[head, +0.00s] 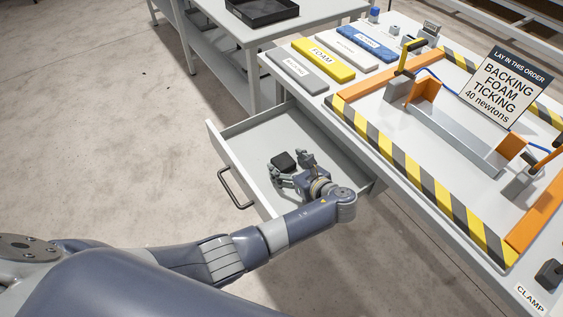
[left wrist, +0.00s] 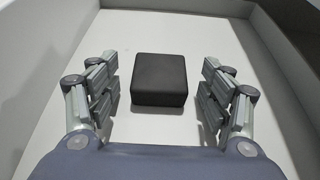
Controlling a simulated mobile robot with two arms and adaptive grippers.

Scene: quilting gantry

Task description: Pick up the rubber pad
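The rubber pad (head: 283,161) is a small black square block lying on the floor of the open drawer (head: 240,131). In the left wrist view the pad (left wrist: 160,79) lies flat between the two fingers, with a gap on each side. My left gripper (head: 289,169) is open and reaches down into the drawer, with its fingers around the pad but not visibly touching it. It also shows in the left wrist view (left wrist: 161,90). My right gripper is not in view.
The worktable above holds a striped frame (head: 420,180), orange bars, a metal clamp beam (head: 455,142), a sign (head: 505,88) and several labelled slabs. A black tray (head: 262,12) stands on the bench behind. The drawer is otherwise empty.

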